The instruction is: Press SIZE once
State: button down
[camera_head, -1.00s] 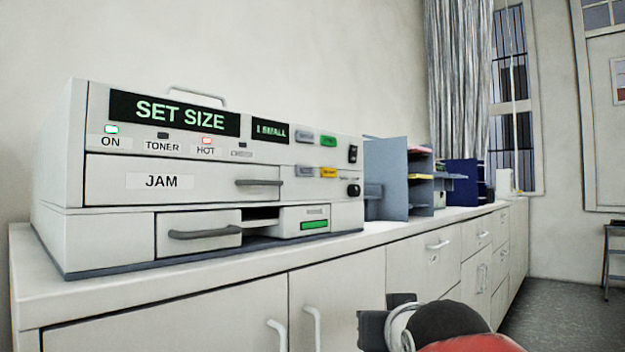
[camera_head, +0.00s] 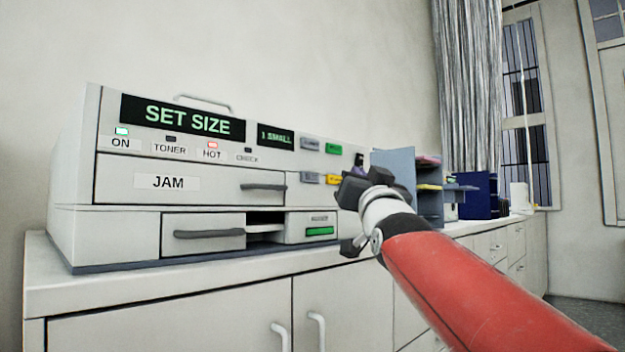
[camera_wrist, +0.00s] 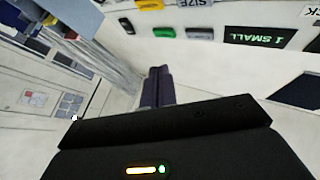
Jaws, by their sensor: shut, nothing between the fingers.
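The white machine (camera_head: 75,180) stands on the counter with its display (camera_head: 182,118) reading "SET SIZE". A small display (camera_head: 276,137) reads "1 SMALL". The grey SIZE button (camera_head: 309,178) is in the lower button row, left of a yellow button (camera_head: 334,179). In the wrist view, which is upside down, its SIZE label (camera_wrist: 195,3) is cut by the top edge. My gripper (camera_head: 348,188) is in front of the panel's right side, right of SIZE. In the wrist view my gripper's fingers (camera_wrist: 158,72) are together, empty and apart from the buttons.
A grey button (camera_head: 309,143) and a green button (camera_head: 333,148) form the upper row. A black switch (camera_head: 359,159) is to their right. A grey paper rack (camera_head: 393,165) stands right of the machine.

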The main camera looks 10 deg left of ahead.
aim_at(310, 177)
jog(key=shift+w+a+p, duration=0.9)
jog(key=shift+a+p, duration=0.25)
jog(key=shift+p, duration=0.5)
jog(key=shift+w+a+p, duration=0.9)
jog(key=shift+a+p, duration=0.3)
jog(key=shift+p, duration=0.45)
jog(key=shift+w+a+p, duration=0.9)
jog(key=shift+a+p, duration=0.25)
jog(key=shift+p, duration=0.5)
jog(key=shift+a, duration=0.1)
jog(key=shift+w+a, duration=0.25)
